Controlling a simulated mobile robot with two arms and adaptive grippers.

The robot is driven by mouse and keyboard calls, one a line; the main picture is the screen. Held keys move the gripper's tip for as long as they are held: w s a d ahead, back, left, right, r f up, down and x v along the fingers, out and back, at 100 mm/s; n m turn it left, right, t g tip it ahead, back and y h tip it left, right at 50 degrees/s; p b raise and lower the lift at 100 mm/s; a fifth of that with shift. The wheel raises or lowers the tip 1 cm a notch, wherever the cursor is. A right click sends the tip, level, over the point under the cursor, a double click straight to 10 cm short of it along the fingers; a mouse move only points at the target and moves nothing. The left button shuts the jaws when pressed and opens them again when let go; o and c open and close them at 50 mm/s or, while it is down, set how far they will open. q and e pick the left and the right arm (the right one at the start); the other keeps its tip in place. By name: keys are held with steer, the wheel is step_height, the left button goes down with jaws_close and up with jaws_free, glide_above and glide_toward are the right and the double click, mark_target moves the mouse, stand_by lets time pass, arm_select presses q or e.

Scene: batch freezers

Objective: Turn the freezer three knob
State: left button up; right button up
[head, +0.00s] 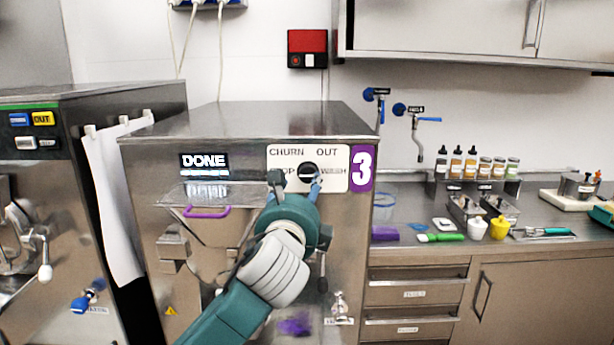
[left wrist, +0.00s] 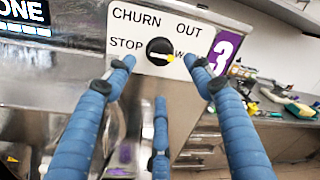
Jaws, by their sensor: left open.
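The black knob (head: 308,171) of freezer three sits on a white label plate (head: 337,154) on the steel front, beside a purple "3" tag (head: 361,168). The plate reads CHURN, OUT, STOP and WASH. In the left wrist view the round black knob (left wrist: 159,47) has a light bar with a yellow end toward WASH on the right. My left gripper (head: 296,182) is open in front of the knob. In the left wrist view its blue fingers (left wrist: 160,72) spread left, right and below the knob, with no clear contact. My right gripper is not in view.
A display reading DONE (head: 204,161) and a clear hopper lid with a purple handle (head: 207,212) are left of the plate. Another freezer (head: 60,120) stands at the left. The counter (head: 420,205) at the right holds bottles, cups and utensils.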

mark_target(307, 177)
arm_select(q)
steer(key=w, duration=0.1)
steer(key=w+p, duration=0.1)
steer(key=w, duration=0.2)
steer(key=shift+w+d+r, duration=0.3)
steer(key=shift+w, duration=0.05)
steer(key=shift+w+d+f+p, duration=0.15)
steer(key=shift+w+p, duration=0.25)
steer(key=shift+w, duration=1.3)
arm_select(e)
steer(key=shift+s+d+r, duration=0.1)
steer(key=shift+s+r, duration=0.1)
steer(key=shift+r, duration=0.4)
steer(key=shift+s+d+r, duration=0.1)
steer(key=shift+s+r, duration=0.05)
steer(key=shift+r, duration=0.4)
arm_select(q)
steer(key=shift+f, duration=0.1)
steer(key=c, duration=1.2)
steer(key=shift+o, duration=0.2)
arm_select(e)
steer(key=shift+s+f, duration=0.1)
